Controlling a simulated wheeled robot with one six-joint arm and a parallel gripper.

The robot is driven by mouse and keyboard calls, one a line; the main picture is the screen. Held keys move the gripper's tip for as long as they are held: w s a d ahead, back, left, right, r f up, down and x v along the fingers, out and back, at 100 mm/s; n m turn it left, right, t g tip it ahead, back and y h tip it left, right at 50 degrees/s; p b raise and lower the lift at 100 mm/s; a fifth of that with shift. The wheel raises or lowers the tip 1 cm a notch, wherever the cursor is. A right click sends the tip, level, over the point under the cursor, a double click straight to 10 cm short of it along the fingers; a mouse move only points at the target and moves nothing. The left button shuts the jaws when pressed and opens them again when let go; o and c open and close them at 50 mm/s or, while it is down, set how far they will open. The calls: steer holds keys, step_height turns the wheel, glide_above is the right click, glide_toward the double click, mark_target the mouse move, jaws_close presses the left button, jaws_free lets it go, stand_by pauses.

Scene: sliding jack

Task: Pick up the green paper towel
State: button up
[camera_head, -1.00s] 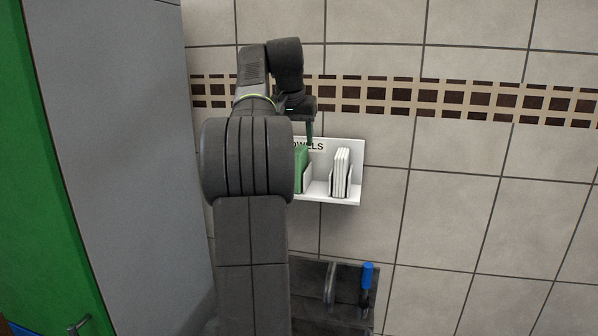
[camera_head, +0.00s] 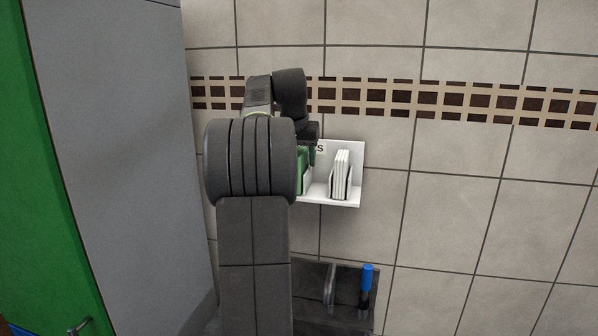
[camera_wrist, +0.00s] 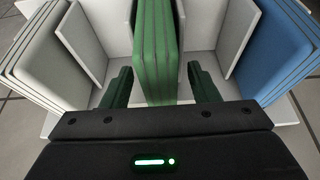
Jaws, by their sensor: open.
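The green paper towel (camera_wrist: 157,55) is a folded stack standing upright in the middle compartment of the white holder (camera_wrist: 104,30). In the head view only a sliver of the green towel (camera_head: 301,170) shows beside my arm. My gripper (camera_wrist: 157,85) is open in the wrist view, with one green finger on each side of the green towel's near edge. Gaps show between the fingers and the towel. In the head view my gripper (camera_head: 311,152) is at the holder, partly hidden by my arm.
White towels (camera_head: 341,174) stand in the right compartment in the head view. The wrist view shows white towels (camera_wrist: 38,60) at left and blue towels (camera_wrist: 280,50) at right, with thin dividers between. A dark shelf with a blue-handled tool (camera_head: 367,278) is below.

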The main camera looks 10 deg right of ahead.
steer(key=shift+f, duration=0.25)
stand_by(0.3)
steer(key=c, duration=1)
steer(key=shift+c, duration=0.2)
steer(key=shift+r, duration=0.1)
steer(key=shift+s+a+r+b, duration=0.1)
steer(key=shift+s+r+b, duration=0.05)
steer(key=shift+r+b, duration=0.3)
step_height(320, 180, up, 7)
steer(key=shift+f+p, duration=0.1)
steer(key=shift+p, duration=0.5)
steer(key=s+a+b, duration=0.3)
steer(key=s, duration=0.6)
steer(key=s+a+b, duration=0.3)
steer(key=s+a, duration=0.1)
steer(key=s, duration=0.5)
steer(key=shift+a+f+b, duration=0.2)
steer(key=shift+a+b, duration=0.05)
steer(key=shift+b, duration=0.1)
